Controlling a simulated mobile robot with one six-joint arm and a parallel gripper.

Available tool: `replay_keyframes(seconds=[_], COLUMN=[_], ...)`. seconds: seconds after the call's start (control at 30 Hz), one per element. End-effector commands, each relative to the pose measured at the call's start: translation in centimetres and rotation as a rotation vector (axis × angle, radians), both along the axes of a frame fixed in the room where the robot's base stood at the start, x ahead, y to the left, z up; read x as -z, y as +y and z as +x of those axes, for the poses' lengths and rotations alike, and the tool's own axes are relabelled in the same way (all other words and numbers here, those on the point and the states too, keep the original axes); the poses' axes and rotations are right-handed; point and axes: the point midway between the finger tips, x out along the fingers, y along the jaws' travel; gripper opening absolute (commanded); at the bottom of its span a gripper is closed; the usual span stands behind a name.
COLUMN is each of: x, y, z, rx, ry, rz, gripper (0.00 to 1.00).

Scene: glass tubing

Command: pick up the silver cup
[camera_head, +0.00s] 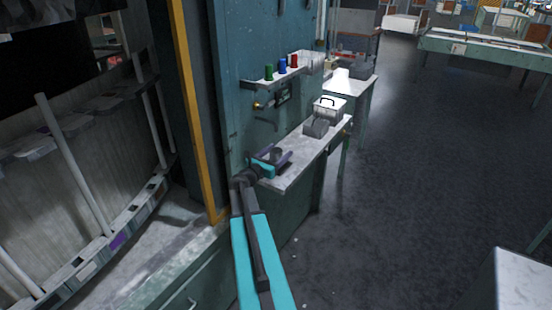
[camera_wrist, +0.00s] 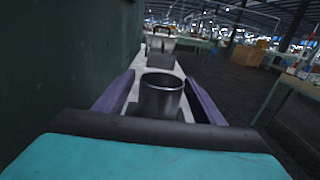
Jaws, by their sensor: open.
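The silver cup (camera_wrist: 160,95) stands upright on a narrow light shelf, with its open rim facing up. In the wrist view it sits between the two purple fingers of my gripper (camera_wrist: 160,98), which are spread on either side of it. In the head view my gripper (camera_head: 275,164) is over the near end of the shelf. The cup (camera_head: 274,154) shows there only as a small dark shape, partly hidden by the fingers. My gripper is open. I cannot tell whether either finger touches the cup.
A grey box (camera_head: 316,127) and a white metal box with a handle (camera_head: 329,107) stand farther along the shelf (camera_head: 300,160). A teal wall panel (camera_head: 255,70) rises close on the left. Open floor lies right.

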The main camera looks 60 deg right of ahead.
Motion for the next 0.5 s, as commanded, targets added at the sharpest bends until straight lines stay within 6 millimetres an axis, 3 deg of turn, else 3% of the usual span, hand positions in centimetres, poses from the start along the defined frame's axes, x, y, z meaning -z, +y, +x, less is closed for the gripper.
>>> replay_keyframes(seconds=[0.2, 0.5], x=[-0.1, 0.0], y=[-2.0, -2.4], z=[0.0, -0.2], rx=[0.001, 0.001], ry=[0.0, 0.0], rz=[0.0, 0.0], gripper=[0.63, 0.63])
